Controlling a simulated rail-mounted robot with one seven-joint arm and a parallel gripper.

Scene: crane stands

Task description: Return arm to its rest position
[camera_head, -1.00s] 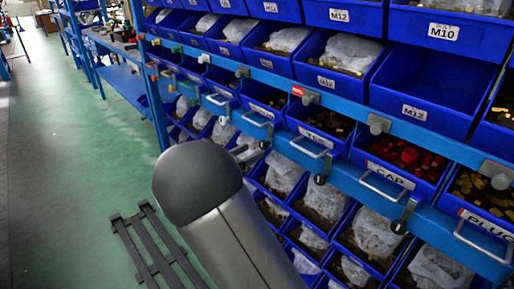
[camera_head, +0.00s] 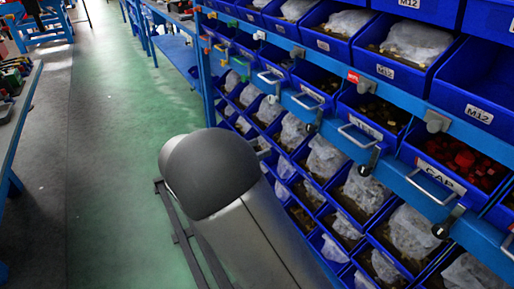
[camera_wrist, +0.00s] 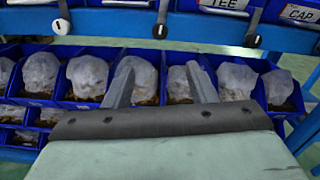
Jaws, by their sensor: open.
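My gripper (camera_wrist: 158,88) shows in the wrist view with its two fingers spread apart. It is open, and nothing is seen between the fingers. It points toward a row of blue bins holding clear plastic bags (camera_wrist: 88,78). In the head view a grey rounded link of my arm (camera_head: 215,175) stands in front of the shelving; my gripper is not seen there.
A blue rack of bins (camera_head: 400,165) fills the right side, with labelled bins such as the CAP bin (camera_head: 440,178) of red parts. A dark slatted frame (camera_head: 190,240) lies on the green floor (camera_head: 115,150). A workbench (camera_head: 20,110) stands at the left.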

